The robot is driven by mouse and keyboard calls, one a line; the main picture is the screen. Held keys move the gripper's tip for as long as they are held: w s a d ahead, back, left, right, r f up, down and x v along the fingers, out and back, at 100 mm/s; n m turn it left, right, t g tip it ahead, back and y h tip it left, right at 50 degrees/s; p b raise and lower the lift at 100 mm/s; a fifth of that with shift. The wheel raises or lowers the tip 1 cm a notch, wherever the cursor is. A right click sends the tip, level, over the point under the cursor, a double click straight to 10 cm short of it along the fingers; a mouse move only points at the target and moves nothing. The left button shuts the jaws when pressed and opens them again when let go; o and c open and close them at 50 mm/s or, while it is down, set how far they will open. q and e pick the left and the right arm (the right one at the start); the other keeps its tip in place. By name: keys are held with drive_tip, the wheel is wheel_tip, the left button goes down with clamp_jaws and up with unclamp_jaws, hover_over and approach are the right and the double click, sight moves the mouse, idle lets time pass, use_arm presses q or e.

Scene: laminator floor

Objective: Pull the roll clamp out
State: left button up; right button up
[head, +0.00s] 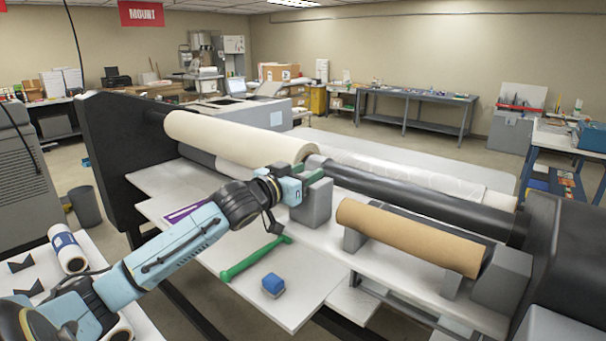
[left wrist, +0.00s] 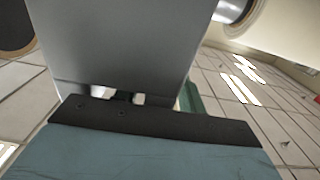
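My left gripper (head: 308,173) is at the right end of the cream roll (head: 235,138) on the large machine. Two green parts show at its tip, close to the grey collar (head: 318,161) on the dark shaft. A grey block (head: 313,205) stands just below and beside the gripper. I cannot tell which of these grey parts is the roll clamp. In the left wrist view, a large grey block (left wrist: 120,45) fills the space ahead of the gripper body and hides most of the fingers. Whether they touch or grip anything is unclear. My right gripper is not in view.
A brown cardboard roll (head: 410,238) rests on grey supports at the right. A green tool (head: 255,258) and a blue block (head: 273,284) lie on the white shelf (head: 305,290). A dark side panel (head: 125,150) bounds the machine at the left.

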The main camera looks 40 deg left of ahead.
use_arm(q)
drive_tip(key=shift+s, duration=0.1)
drive_tip(key=s+b, duration=0.2)
drive_tip(key=s, duration=1.1)
drive_tip(key=shift+b, duration=0.3)
drive_tip(key=shift+s+f, duration=0.1)
